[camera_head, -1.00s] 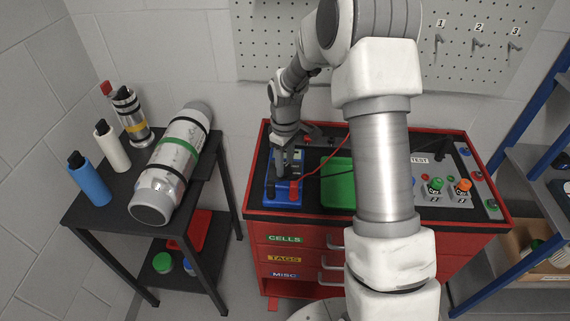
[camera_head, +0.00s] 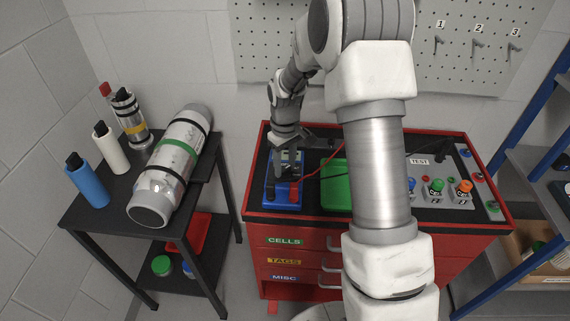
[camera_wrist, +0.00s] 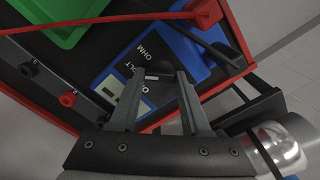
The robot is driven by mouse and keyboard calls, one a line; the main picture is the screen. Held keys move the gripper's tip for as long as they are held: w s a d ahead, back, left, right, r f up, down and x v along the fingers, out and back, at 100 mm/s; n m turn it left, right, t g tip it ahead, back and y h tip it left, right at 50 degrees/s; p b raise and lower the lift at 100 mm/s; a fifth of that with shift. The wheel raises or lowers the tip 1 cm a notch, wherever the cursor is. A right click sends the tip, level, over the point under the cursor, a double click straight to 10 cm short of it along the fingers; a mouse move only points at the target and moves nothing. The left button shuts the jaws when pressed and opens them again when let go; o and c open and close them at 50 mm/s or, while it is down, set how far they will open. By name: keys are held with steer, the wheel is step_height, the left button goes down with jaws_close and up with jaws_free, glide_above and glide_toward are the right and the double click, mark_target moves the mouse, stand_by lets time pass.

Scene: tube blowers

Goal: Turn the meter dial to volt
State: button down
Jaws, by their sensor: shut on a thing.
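The meter (camera_head: 282,204) is a blue box on the black bench top, with a red and a black plug at its front. In the head view my gripper (camera_head: 288,168) reaches down over the meter's face and hides the dial. Which label the dial points to I cannot tell.
A red lead (camera_head: 320,164) runs from the meter past my gripper. A green tray (camera_head: 337,185) lies right of the meter. A test panel with buttons (camera_head: 437,185) is farther right. A black side table (camera_head: 120,208) with bottles and a large cylinder stands left.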

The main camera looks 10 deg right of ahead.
mark_target(285, 168)
steer(key=shift+c, duration=1.8)
jaws_free()
step_height(285, 168, up, 18)
steer(key=p, duration=0.1)
steer(key=shift+f, duration=0.25)
steer(key=s+r+m+t, duration=0.2)
steer(key=s+r, duration=0.3)
steer(key=s, duration=0.4)
steer(key=s+r+m+t, duration=0.2)
steer(key=s+r, duration=0.3)
steer(key=s, duration=0.5)
steer(key=s+f+m+t, duration=0.1)
steer(key=s+f, duration=0.1)
steer(key=s, duration=0.6)
steer(key=shift+m+t, duration=0.3)
